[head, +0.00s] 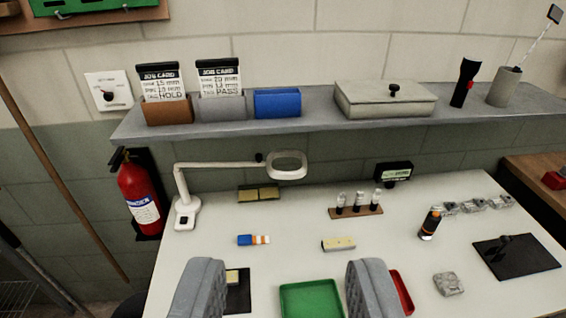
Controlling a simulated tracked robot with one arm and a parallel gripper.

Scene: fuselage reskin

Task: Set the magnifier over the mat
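The magnifier (287,165) is a white ring lens on a jointed white arm, with its base (186,217) at the table's back left. Its lens hangs over the back of the table, above and right of a small yellowish block pair. A black mat (530,259) lies at the right with a small dark object on it. Another dark mat (243,299) lies at the front left, partly hidden by my left finger, with a pale block on it. The lens is over neither mat. My gripper (285,268) is open and empty in the foreground, its grey fingers wide apart.
A green tray (310,300) lies between my fingers in the picture. An orange-and-black bottle (430,224), a vial rack (356,211) and a grey shelf (320,117) stand beyond. A fire extinguisher (139,195) hangs at the left.

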